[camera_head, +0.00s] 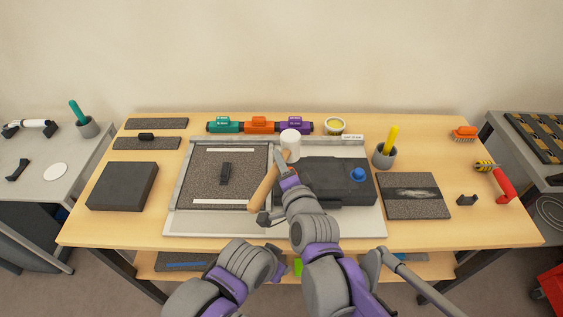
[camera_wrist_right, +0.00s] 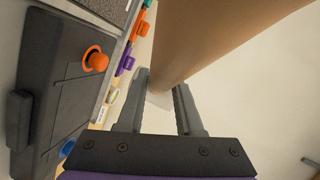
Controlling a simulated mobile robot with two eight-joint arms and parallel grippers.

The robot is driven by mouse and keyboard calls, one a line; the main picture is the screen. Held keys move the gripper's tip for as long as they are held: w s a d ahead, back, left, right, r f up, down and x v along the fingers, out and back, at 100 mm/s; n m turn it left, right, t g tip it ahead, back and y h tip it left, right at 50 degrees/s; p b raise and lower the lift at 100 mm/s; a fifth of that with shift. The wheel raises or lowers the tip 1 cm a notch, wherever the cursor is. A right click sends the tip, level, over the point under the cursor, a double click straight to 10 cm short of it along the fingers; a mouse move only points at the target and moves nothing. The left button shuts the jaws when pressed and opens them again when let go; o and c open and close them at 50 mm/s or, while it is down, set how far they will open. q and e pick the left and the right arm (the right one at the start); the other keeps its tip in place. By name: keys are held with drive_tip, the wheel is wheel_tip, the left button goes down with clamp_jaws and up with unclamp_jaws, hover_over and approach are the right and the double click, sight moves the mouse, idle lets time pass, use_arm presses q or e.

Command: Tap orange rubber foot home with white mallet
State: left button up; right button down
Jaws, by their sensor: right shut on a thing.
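My right gripper (camera_head: 280,162) is shut on the wooden handle (camera_head: 264,189) of the mallet. Its white head (camera_head: 290,139) is up beyond the fingers, above the back of the work board. In the right wrist view the handle (camera_wrist_right: 205,35) passes between the two fingers (camera_wrist_right: 160,110). The orange rubber foot (camera_wrist_right: 96,60) sits on the dark box (camera_wrist_right: 60,100), apart from the gripper; I cannot tell how deep it is seated. In the head view my right arm hides it. The box (camera_head: 325,172) also carries a blue foot (camera_head: 358,174). My left gripper is mostly hidden low in the picture.
The box lies on a pale board (camera_head: 220,222) beside a speckled mat (camera_head: 200,185). Teal, orange and purple holders (camera_head: 258,125) line the back. A cup with a yellow handle (camera_head: 384,155) stands right of the box. A dark block (camera_head: 122,186) lies at left.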

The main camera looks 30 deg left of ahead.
wheel_tip(320, 180, down, 7)
drive_tip(key=b, duration=0.5)
drive_tip(key=shift+f+b, duration=0.15)
drive_tip(key=shift+b, duration=0.15)
wheel_tip(320, 180, up, 7)
drive_tip(key=p, duration=0.6)
drive_tip(key=shift+f, duration=0.4)
drive_tip(key=c, duration=1.2)
unclamp_jaws()
drive_tip(key=shift+c, duration=0.2)
clamp_jaws()
